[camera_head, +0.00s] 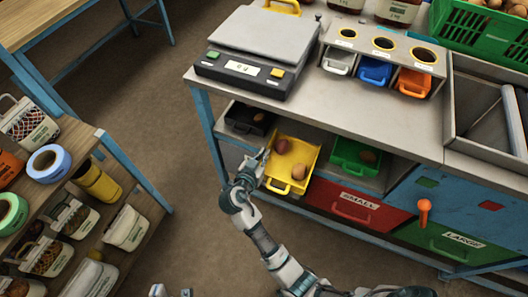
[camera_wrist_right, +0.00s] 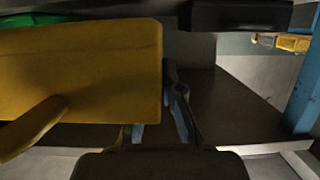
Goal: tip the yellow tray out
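The yellow tray (camera_head: 303,152) sits on the shelf under the worktop, with its loop handle to the front. Two reddish-brown roundish items (camera_head: 282,146) lie in it. My right gripper (camera_head: 262,160) is at the tray's left side wall. In the right wrist view the tray (camera_wrist_right: 90,65) fills the upper left, and my right gripper (camera_wrist_right: 165,110) is right beside its edge. The tray partly hides the fingers, so I cannot tell whether they grip the wall. Only the tips of my left gripper (camera_head: 172,292) show at the bottom edge, spread apart and empty.
A black tray (camera_head: 248,118) is left of the yellow one and a green tray (camera_head: 355,158) is right of it. The worktop with the scale (camera_head: 262,50) overhangs them. Red and green drawers (camera_head: 355,204) are below. Floor is open in front; a stocked shelf stands left.

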